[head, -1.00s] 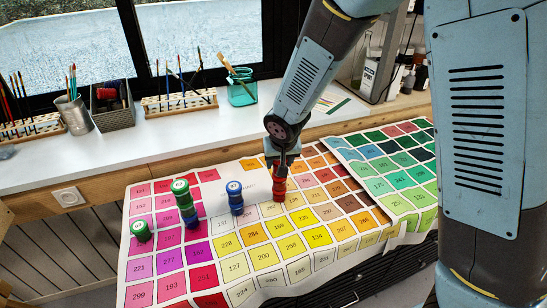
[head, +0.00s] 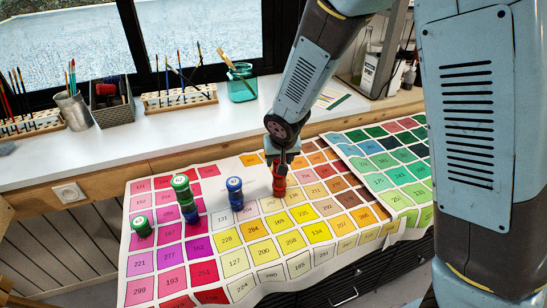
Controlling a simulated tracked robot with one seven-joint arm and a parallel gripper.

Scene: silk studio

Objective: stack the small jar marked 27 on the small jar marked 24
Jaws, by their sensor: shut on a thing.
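My gripper (head: 279,163) points down over the colour chart and is shut on a red jar (head: 279,185). The red shape looks like one jar above another, but I cannot tell where they part or whether they touch. To the left stands a blue stack of small jars (head: 235,197) with a pale label on top. Further left is a taller stack, green jars (head: 181,188) above a blue one (head: 191,214). A single green jar (head: 141,227) stands at the far left. The numbers are too small to read, so I cannot tell which jars are 27 and 24.
The colour chart sheet (head: 236,260) covers the low cabinet, with a second green-toned sheet (head: 385,165) at the right. Behind, the white sill (head: 190,133) holds brush racks (head: 178,100), cups and a teal jar (head: 240,84). Bare chart lies in front of the jars.

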